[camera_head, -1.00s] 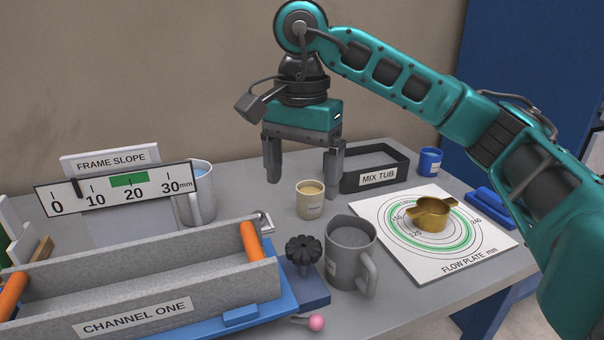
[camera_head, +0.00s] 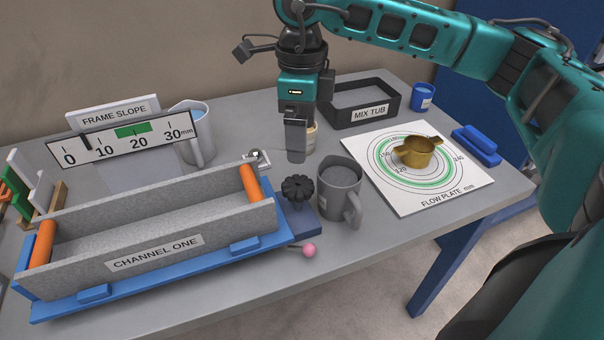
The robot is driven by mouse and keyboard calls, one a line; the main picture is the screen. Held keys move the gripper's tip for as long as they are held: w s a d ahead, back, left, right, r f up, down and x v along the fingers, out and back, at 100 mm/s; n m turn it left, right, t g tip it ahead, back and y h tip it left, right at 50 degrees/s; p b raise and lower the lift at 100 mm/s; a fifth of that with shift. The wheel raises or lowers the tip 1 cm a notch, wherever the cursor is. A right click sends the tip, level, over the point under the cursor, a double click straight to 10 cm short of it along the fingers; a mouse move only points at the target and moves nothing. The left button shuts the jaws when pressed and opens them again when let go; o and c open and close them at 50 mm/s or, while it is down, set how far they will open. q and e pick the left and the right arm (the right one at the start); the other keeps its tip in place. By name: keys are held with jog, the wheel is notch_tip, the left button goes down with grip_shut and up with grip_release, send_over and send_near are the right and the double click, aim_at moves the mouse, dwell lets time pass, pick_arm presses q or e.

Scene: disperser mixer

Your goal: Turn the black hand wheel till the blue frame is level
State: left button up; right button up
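The black hand wheel (camera_head: 297,189) stands on a blue block at the right end of the blue frame (camera_head: 190,268). The frame carries the grey trough marked CHANNEL ONE (camera_head: 100,262). The FRAME SLOPE scale (camera_head: 160,140) has its black pointer between 0 and 10, left of the green band. My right gripper (camera_head: 296,155) hangs fingers down above the table, behind the wheel and apart from it. It is seen edge-on, with one finger hiding the other, so its opening does not show. My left gripper is out of view.
A grey mug (camera_head: 340,192) stands close right of the wheel. A beige cup (camera_head: 312,136) is partly hidden behind my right gripper. A pink ball (camera_head: 309,250) on a rod lies in front. The mix tub (camera_head: 368,121) and flow plate (camera_head: 462,193) are to the right.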

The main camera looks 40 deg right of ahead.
aim_at(302, 185)
notch_tip(302, 185, down, 12)
jog(key=shift+r, duration=0.2)
jog(key=c, duration=1.1)
